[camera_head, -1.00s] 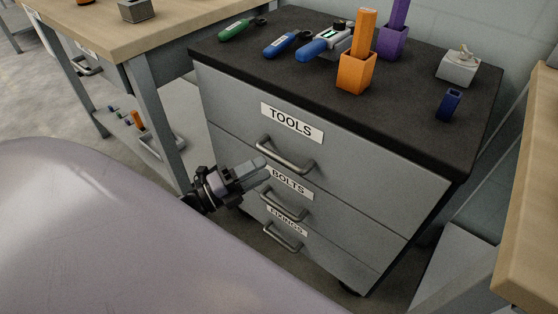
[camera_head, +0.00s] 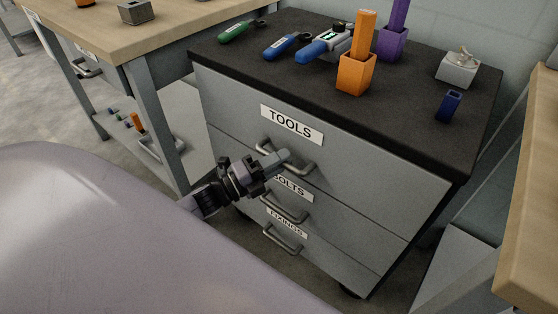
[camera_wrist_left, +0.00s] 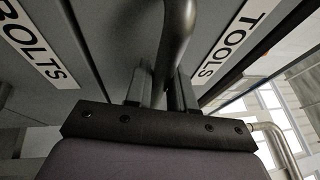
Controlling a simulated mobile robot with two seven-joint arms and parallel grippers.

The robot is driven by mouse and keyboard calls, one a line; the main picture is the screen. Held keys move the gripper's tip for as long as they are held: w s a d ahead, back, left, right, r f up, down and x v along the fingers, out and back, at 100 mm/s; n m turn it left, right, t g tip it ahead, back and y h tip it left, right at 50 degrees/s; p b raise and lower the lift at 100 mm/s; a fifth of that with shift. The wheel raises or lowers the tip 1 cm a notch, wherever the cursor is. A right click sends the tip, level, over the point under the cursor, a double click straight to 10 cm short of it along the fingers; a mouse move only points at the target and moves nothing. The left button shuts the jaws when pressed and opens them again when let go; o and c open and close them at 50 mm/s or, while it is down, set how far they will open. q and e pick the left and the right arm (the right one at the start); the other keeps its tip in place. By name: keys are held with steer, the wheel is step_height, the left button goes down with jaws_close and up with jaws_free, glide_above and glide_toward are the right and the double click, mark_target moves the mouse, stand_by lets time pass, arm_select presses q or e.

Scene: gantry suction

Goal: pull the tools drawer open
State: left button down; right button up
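The tools drawer (camera_head: 345,150) is the top drawer of a grey cabinet, its front flush with the cabinet. Its label reads TOOLS (camera_head: 291,124), also seen in the left wrist view (camera_wrist_left: 233,40). Its bar handle (camera_head: 300,168) is partly hidden by my left gripper (camera_head: 277,160), whose fingers are at the handle's left part. In the left wrist view the handle bar (camera_wrist_left: 176,35) runs between the two fingers of the gripper (camera_wrist_left: 162,88). I cannot tell whether the fingers press on it. My right gripper is not in view.
Below are the bolts drawer handle (camera_head: 284,211) and the fixings drawer handle (camera_head: 282,240). The dark cabinet top (camera_head: 420,115) holds several tools, an orange holder (camera_head: 356,75), a purple holder (camera_head: 391,43) and a grey block (camera_head: 458,68). Wooden benches stand left (camera_head: 185,22) and right (camera_head: 535,200).

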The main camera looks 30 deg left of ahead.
arm_select(q)
steer(key=shift+s, duration=0.3)
steer(key=s+a+p, duration=0.2)
steer(key=s+p, duration=0.5)
steer(key=s, duration=1.9)
steer(key=shift+s, duration=0.3)
steer(key=c, duration=1.1)
jaws_free()
steer(key=shift+o, duration=0.2)
steer(key=b+v, duration=0.1)
steer(key=v, duration=0.6)
steer(key=shift+a, duration=0.1)
